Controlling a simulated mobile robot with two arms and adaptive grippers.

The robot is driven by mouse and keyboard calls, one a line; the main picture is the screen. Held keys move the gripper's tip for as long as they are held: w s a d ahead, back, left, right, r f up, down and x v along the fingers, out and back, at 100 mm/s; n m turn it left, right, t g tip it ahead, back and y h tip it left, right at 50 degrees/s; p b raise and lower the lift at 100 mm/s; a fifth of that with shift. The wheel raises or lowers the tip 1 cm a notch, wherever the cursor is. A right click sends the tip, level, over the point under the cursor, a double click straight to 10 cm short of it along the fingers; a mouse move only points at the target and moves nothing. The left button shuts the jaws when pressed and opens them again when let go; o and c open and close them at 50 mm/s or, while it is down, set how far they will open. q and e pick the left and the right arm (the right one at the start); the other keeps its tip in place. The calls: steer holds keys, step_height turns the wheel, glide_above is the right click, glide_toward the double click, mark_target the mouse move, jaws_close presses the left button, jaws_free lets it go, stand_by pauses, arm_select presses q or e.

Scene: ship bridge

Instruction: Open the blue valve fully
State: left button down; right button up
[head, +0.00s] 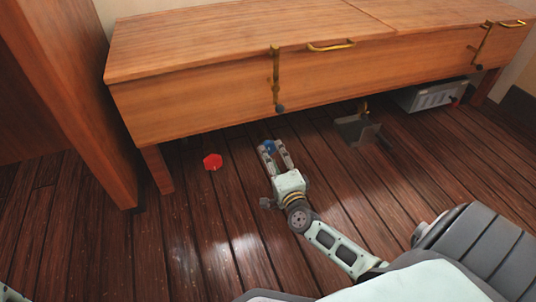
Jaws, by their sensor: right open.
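The blue valve (269,146) is a small blue piece low in front of the wooden chest, seen in the head view. My right gripper (276,148) reaches toward the chest with its two fingers apart. The blue valve shows between and beside the fingertips, partly hidden by them. I cannot tell whether the fingers touch it. A small piece of my left arm (10,294) may show at the bottom left corner; its gripper is out of view.
A red valve (212,161) stands to the left of the blue one. The wooden chest (200,103) on legs overhangs behind. A grey metal piece (358,130) and a grey box (432,95) sit to the right. The plank floor at left front is clear.

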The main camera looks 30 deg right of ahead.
mark_target(269, 152)
steer(key=shift+b+x, duration=0.7)
steer(key=shift+x, duration=1.45)
steer(key=shift+c, duration=0.5)
steer(key=shift+a, duration=0.1)
steer(key=c, duration=0.9)
